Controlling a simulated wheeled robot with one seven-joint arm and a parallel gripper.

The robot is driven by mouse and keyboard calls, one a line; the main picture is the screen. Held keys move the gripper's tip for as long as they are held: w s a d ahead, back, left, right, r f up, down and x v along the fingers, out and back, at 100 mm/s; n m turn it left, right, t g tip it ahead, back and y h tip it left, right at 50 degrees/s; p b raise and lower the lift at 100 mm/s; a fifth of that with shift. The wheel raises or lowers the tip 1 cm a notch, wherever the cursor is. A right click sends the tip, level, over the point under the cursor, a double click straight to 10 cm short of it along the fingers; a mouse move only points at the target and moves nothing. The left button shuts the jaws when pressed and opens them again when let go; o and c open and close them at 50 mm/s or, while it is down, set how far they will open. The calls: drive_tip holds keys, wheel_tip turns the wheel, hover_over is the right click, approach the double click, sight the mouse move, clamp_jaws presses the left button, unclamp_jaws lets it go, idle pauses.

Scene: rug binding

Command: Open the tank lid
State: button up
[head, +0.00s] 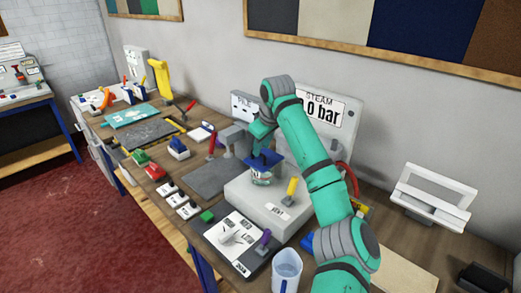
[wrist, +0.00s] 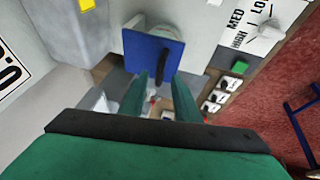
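The tank lid (wrist: 152,52) is a blue square plate with a darker raised bar across it, seen nearly face-on in the wrist view. In the head view the lid (head: 264,159) sits on top of the pale grey steam unit (head: 240,203), below the end of my arm. My gripper (wrist: 161,78) has its two green fingers apart, with a clear gap between them. The fingertips overlap the lid's lower edge in the picture, near the dark bar. I cannot tell whether they touch it. In the head view the fingers are hard to make out.
A yellow lever (head: 291,187) stands on the unit beside the lid. A dial box (head: 237,241) and a clear jug (head: 286,270) are in front. A red lever (head: 212,139) stands to the left. A white frame (head: 432,196) is at right.

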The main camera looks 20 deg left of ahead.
drive_tip(key=shift+x, duration=1.3)
drive_tip(key=shift+r, duration=0.1)
drive_tip(key=shift+c, duration=0.5)
clamp_jaws()
drive_tip(key=shift+w+a+r, duration=0.1)
drive_tip(key=shift+w+r, duration=0.05)
